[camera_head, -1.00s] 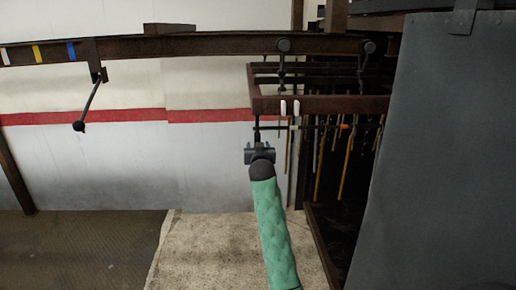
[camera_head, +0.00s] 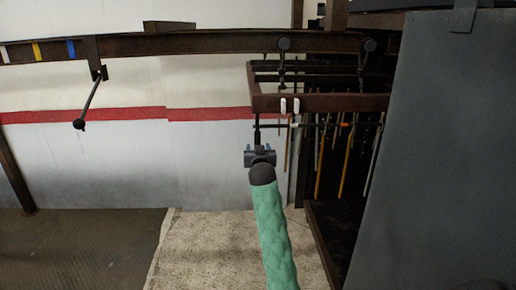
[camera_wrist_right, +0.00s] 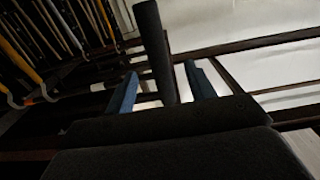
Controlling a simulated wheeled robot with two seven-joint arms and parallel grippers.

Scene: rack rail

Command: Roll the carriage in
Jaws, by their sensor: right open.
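The carriage (camera_head: 325,103) is a rust-brown frame hanging by two rollers (camera_head: 283,45) from the overhead rail (camera_head: 190,45). Rods with hooked ends and orange parts hang under it at the right. A dark upright handle bar (camera_head: 257,128) hangs at its left end. My right gripper (camera_head: 260,148), on the green-sleeved arm, is just below this bar in the head view. In the right wrist view its blue fingers (camera_wrist_right: 163,86) stand apart on either side of a dark round bar (camera_wrist_right: 155,45). Contact cannot be told. My left gripper is out of view.
A dark grey panel (camera_head: 440,150) stands at the right, beside the dark space holding the rods. A lever with a ball end (camera_head: 79,123) hangs from the rail at the left. White, yellow and blue marks (camera_head: 37,52) are on the rail. The floor at left is clear.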

